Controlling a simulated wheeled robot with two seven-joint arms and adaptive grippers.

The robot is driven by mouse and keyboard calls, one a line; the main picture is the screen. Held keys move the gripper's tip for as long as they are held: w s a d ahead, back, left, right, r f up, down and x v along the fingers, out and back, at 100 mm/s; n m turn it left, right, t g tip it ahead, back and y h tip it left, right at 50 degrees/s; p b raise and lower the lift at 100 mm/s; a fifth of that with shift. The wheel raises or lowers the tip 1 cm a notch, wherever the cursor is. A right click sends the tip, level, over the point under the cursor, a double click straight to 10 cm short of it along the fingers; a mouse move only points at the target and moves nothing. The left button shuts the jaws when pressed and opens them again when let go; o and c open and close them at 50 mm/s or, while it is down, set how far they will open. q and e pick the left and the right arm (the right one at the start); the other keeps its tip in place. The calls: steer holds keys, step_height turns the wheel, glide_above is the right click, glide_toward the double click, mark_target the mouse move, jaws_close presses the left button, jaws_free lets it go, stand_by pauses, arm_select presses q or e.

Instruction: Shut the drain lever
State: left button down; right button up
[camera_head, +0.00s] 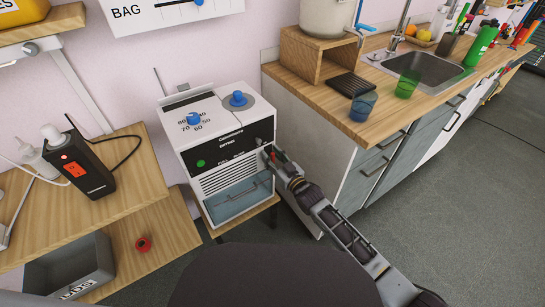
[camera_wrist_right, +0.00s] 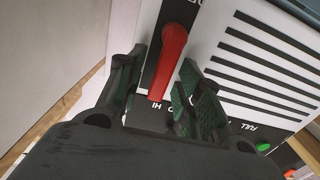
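A red lever (camera_wrist_right: 172,58) sits on a black strip on the front of a white machine (camera_head: 228,155). In the right wrist view it lies between the two fingers of my right gripper (camera_wrist_right: 160,100), with gaps visible beside it. The gripper is open around it, and I cannot tell whether either finger touches it. In the head view my right gripper (camera_head: 272,160) is at the machine's right front edge, and only a little red shows there. The lever's label is mostly hidden by the fingers. My left gripper is not in view.
The machine has blue knobs on top and a grey-blue drawer (camera_head: 237,196) below its grille. A wooden shelf (camera_head: 110,190) with a black device stands left.

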steer(key=shift+s, duration=0.1)
steer(key=v, duration=1.1)
steer(key=shift+s+d, duration=0.25)
steer(key=shift+s, duration=0.05)
stand_by(0.3)
steer(key=shift+f, duration=0.1)
stand_by(0.4)
